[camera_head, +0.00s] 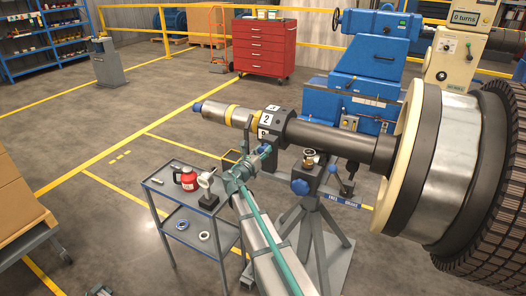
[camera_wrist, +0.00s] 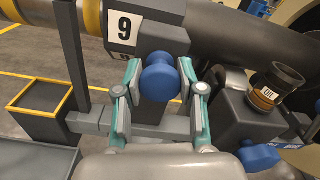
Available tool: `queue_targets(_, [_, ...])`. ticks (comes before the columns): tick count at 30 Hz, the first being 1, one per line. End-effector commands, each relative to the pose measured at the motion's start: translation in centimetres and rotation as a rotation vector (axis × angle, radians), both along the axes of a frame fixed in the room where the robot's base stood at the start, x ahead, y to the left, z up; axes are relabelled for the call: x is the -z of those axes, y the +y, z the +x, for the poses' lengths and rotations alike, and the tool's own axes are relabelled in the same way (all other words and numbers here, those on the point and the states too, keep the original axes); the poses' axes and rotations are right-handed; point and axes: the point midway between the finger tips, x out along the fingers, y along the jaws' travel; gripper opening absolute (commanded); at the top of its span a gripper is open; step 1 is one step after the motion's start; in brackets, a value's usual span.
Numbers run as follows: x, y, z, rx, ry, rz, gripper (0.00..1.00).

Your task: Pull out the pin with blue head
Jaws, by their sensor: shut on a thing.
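The pin's round blue head (camera_wrist: 160,77) sits in front of the dark block under the numbered collar (camera_wrist: 150,12). In the wrist view my gripper (camera_wrist: 160,92) has its teal fingers closed on either side of this head. The pin's shank is hidden behind the head and fingers. In the head view my gripper (camera_head: 262,153) reaches up to the underside of the collar (camera_head: 283,124) on the rotor shaft (camera_head: 340,141). The blue head is mostly covered there by the fingers.
Another blue knob (camera_head: 300,187) is on the stand (camera_head: 316,215), right of my gripper. An oil cup (camera_wrist: 275,86) stands close at the right. A yellow-rimmed tray (camera_wrist: 40,98) is at the left. A grey cart (camera_head: 180,197) holds a red can (camera_head: 186,179).

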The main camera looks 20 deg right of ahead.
Motion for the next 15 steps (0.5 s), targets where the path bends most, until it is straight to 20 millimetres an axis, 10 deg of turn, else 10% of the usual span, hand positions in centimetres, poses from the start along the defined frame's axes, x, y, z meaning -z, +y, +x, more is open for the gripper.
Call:
queue_targets(14, [0.1, 2.3, -2.3, 0.001, 0.001, 0.001, 0.0])
queue_targets(15, [0.1, 2.3, -2.3, 0.001, 0.001, 0.001, 0.45])
